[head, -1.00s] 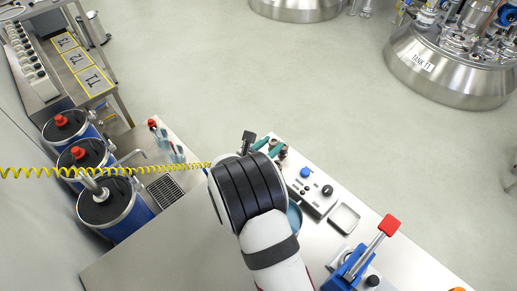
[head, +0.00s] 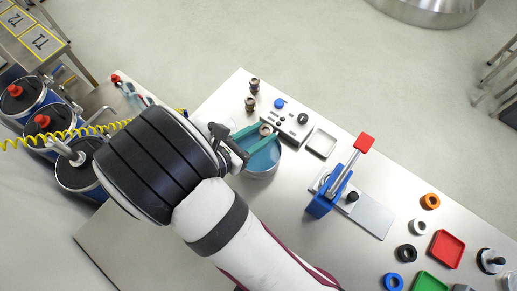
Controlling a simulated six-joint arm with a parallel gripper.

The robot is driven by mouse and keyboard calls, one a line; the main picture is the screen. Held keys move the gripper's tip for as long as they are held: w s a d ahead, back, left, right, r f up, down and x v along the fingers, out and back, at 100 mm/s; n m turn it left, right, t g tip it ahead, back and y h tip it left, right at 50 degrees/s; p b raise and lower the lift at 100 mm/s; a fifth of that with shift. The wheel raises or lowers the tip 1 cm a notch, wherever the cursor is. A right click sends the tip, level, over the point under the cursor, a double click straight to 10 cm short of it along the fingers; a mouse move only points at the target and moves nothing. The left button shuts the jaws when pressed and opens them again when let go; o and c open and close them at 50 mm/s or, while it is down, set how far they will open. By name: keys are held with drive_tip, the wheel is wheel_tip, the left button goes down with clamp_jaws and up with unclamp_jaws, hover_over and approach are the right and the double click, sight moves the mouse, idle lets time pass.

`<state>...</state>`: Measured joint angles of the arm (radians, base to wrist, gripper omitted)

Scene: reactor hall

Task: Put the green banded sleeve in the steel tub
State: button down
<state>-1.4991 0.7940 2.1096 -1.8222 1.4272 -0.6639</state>
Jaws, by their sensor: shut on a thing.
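My gripper (head: 267,130) has teal fingers and is shut on a small ring-topped sleeve (head: 266,129), brownish from above. I cannot make out a green band on it.
Two brownish sleeves (head: 250,104) stand near the bench's far edge. A control box (head: 291,121), a square metal dish (head: 321,142) and a blue clamp with a red handle (head: 328,193) stand right of the tub. Rings and coloured trays (head: 447,248) lie farther right.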

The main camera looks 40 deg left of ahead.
wheel_tip(320, 180, down, 8)
drive_tip(key=shift+r, duration=0.25)
